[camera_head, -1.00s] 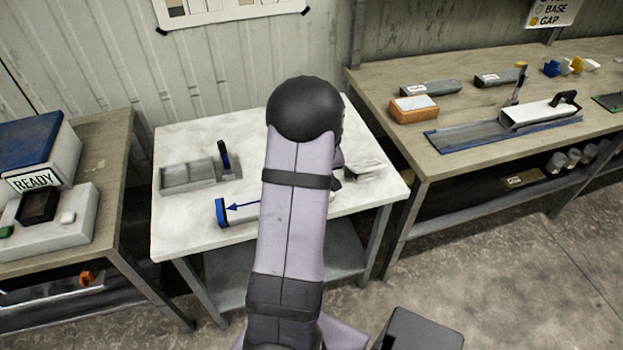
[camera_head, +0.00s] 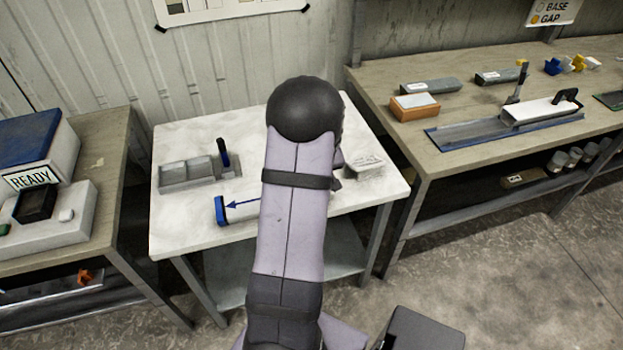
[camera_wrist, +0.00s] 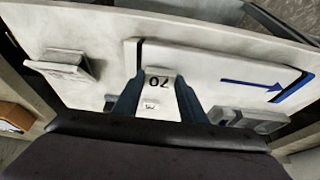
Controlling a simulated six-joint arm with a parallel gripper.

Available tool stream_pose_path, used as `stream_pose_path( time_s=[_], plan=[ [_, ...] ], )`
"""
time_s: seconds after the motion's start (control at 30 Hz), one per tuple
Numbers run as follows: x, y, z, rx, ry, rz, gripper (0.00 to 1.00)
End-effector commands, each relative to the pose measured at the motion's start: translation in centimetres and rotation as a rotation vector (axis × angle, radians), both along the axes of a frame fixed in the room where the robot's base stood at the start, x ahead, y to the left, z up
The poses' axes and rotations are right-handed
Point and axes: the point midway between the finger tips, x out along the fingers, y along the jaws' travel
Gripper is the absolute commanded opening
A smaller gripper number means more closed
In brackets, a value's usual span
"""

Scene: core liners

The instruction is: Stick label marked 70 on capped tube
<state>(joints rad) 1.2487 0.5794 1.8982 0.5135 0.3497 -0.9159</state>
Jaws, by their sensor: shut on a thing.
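The white tube lies on the white table, with a blue end cap (camera_head: 221,211) and a blue arrow pointing to it; my arm hides the rest in the head view. In the wrist view the tube (camera_wrist: 210,65) lies just beyond my fingertips, its blue cap at the right. A dark band shows at its left end. My gripper (camera_wrist: 158,92) is shut on a small white label (camera_wrist: 158,84) marked 70, which reads upside down. The label overlaps the tube's near edge in this view; I cannot tell whether they touch. My gripper is hidden in the head view.
A grey tray (camera_head: 185,174) with an upright dark blue piece stands at the table's back left. A small pale stand (camera_head: 362,165) is right of my arm, also seen in the wrist view (camera_wrist: 70,66). The table's front left is clear.

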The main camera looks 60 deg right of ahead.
Motion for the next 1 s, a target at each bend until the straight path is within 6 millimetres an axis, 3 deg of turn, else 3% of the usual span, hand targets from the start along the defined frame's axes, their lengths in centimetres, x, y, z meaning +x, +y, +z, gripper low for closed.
stream_pose_path(
  time_s=[0.9,0.93,1.0],
  plan=[
    [0.0,0.0,-1.2,0.000,0.000,0.000,0.17],
    [0.0,0.0,-1.2,0.000,0.000,0.000,0.45],
    [0.0,0.0,-1.2,0.000,0.000,0.000,0.60]
  ],
)
